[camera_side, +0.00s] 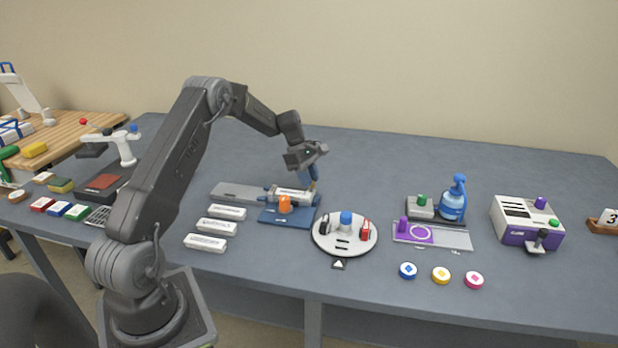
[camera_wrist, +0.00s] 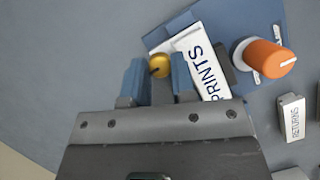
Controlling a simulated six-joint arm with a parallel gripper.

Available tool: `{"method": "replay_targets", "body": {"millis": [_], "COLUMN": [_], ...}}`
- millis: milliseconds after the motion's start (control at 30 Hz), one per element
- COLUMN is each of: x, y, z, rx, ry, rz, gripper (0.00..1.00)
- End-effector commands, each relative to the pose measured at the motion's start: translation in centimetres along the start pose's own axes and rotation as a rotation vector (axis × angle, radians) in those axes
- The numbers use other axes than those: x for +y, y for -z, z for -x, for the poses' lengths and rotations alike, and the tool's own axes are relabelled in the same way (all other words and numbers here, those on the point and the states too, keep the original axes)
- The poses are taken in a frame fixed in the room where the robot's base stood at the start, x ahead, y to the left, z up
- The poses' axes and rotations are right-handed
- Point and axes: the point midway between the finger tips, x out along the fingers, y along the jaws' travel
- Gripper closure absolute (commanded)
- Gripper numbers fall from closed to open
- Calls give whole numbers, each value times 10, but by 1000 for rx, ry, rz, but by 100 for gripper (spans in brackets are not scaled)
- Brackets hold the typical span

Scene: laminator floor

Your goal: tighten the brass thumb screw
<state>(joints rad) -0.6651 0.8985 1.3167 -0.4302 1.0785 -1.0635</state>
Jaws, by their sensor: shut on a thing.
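The brass thumb screw (camera_wrist: 159,65) shows as a round gold head in the wrist view, beside the end of a white label block marked PRINTS (camera_wrist: 204,62). My gripper (camera_wrist: 158,78) has its two blue fingers on either side of the screw head and is shut on it. In the side view my gripper (camera_side: 310,175) reaches down at the right end of the label block (camera_side: 291,193). The block sits on a blue base plate (camera_side: 270,216) with an orange knob (camera_side: 285,204). The screw's shank and thread cannot be made out.
White label blocks (camera_side: 216,226) lie left of the blue plate; one reads RETURNS (camera_wrist: 292,118) in the wrist view. A round white tray (camera_side: 344,248) stands close on the right. A blue bottle (camera_side: 453,200) and a purple-and-white box (camera_side: 526,221) are farther right. The table behind is clear.

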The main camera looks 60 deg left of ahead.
Motion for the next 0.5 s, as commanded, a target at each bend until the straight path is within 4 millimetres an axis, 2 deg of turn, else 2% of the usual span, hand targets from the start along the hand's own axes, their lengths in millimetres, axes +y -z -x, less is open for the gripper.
{"method": "replay_targets", "body": {"millis": [267,500], "x": [0,2], "y": [0,0], "z": [0,0], "rx": [0,-1], "ry": [6,44], "rz": [-15,-111], "gripper": [100,100]}}
